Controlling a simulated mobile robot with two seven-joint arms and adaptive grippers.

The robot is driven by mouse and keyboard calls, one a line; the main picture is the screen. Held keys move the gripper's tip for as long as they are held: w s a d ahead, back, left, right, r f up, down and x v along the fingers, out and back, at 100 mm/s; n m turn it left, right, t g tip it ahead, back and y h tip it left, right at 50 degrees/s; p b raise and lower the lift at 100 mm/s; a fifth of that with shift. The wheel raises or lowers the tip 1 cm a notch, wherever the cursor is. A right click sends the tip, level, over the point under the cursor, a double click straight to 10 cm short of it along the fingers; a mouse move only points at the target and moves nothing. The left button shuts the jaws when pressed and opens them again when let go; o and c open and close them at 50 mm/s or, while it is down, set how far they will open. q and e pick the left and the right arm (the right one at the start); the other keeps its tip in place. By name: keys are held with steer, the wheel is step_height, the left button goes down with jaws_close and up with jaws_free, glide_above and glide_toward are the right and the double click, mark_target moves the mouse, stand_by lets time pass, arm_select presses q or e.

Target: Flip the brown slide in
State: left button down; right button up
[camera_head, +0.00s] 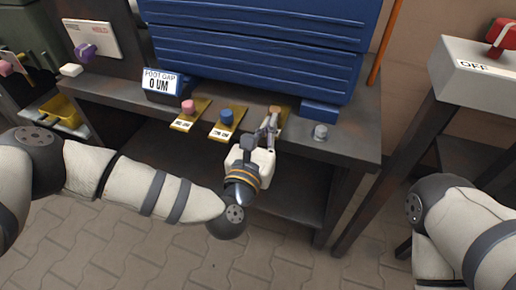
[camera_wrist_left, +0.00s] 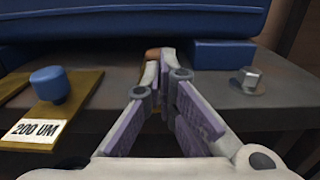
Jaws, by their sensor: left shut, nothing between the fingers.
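The brown slide (camera_head: 275,108) is a brown knob on a yellow plate, at the right end of a row of slides on the bench front. In the left wrist view only the brown top (camera_wrist_left: 153,53) shows clearly, just beyond my fingers. My left gripper (camera_head: 270,121) is at this slide, its fingers shut with nothing between them. The left wrist view shows the gripper (camera_wrist_left: 162,60) too, pointing at the slide and hiding most of its plate. I cannot tell whether the fingertips touch the knob. My right arm shows at the right, but its gripper is out of view.
A blue-knobbed slide (camera_head: 226,118), labelled 200 UM in the left wrist view, and a pink-knobbed slide (camera_head: 189,107) lie left. A metal bolt (camera_head: 320,131) stands right. The large blue block (camera_head: 260,50) closes off the back. A display (camera_head: 161,82) reads FOOT GAP 0 UM.

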arm_select(q)
steer(key=v, duration=1)
steer(key=shift+s+a, duration=0.15)
steer(key=shift+s, duration=0.25)
